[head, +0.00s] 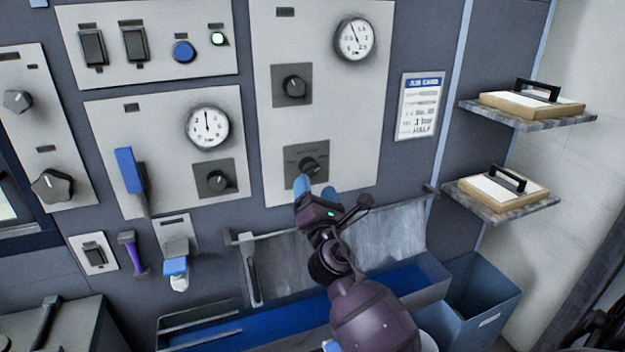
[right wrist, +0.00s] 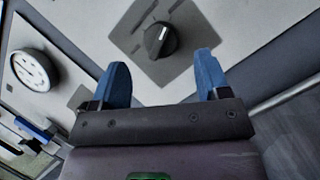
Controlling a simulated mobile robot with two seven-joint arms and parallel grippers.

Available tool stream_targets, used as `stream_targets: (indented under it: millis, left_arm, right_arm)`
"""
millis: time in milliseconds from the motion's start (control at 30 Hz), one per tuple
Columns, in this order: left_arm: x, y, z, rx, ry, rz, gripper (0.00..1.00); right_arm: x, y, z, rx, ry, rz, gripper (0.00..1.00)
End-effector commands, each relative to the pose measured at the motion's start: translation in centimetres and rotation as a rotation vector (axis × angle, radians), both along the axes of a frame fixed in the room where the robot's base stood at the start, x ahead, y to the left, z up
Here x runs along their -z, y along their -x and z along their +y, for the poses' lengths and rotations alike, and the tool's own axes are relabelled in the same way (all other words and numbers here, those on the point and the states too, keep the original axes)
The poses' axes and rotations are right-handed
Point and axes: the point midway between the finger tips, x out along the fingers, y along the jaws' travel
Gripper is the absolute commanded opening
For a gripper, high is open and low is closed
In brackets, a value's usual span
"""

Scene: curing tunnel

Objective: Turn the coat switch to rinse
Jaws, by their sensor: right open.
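The likely coat switch is a black rotary knob (head: 308,167) on a dark square plate (head: 292,178), low on the tall light panel. Its label is too small to read. In the right wrist view the knob (right wrist: 160,40) lies ahead of my fingers, with a pale pointer mark on it. My right gripper (head: 316,190) is just below the knob in the head view. Its blue fingers (right wrist: 162,80) are apart, with nothing between them, and the knob shows beyond the gap. Whether a fingertip touches the plate I cannot tell. My left gripper is not in view.
A similar knob (head: 293,86) and a gauge (head: 355,39) sit higher on the same panel. Below is a trough (head: 433,290) with a raised metal back plate (head: 390,232). Shelves with boards (head: 520,105) stand out at right. A blue bin (head: 482,292) stands below them.

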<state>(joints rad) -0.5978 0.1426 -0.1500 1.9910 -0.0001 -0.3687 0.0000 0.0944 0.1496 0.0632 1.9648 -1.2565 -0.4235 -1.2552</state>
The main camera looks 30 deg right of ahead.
Motion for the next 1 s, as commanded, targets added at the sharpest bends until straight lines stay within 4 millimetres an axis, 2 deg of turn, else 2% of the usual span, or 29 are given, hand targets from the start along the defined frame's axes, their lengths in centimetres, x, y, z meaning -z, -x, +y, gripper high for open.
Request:
stream_targets:
  millis: [200, 400, 1000]
  left_arm:
    - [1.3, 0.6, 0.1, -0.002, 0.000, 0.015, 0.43]
    - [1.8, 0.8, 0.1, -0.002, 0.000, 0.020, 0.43]
    - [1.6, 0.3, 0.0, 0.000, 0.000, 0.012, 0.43]
  right_arm:
    - [1.6, 3.3, 1.4, 0.000, -0.002, 0.002, 0.69]
    - [2.1, 4.8, 2.2, 0.000, -0.001, 0.000, 0.69]
    - [2.1, 5.1, 2.3, 0.000, -0.001, -0.001, 0.69]
